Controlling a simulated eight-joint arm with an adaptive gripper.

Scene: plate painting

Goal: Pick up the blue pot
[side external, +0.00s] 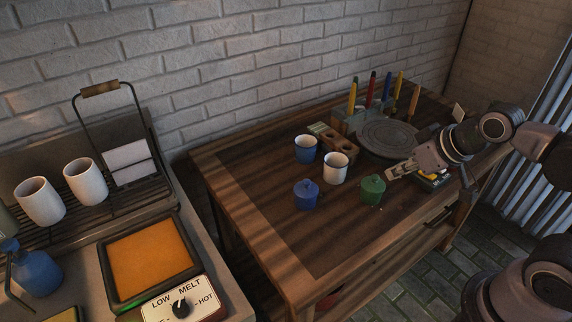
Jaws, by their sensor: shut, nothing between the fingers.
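The blue pot (306,195) is a small lidded blue pot, upright on the wooden table (270,241), near its front middle. A blue cup (305,149) with a pale inside stands behind it. My gripper (392,174) is to the right of the blue pot, past the green pot, and clearly apart from it. Its fingers point left, above the table, and are shut with nothing held.
A green lidded pot (372,189) and a white cup (335,168) stand between my gripper and the blue pot. A dark round plate (387,138) and coloured tools (371,90) are behind. The table's front left is clear.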

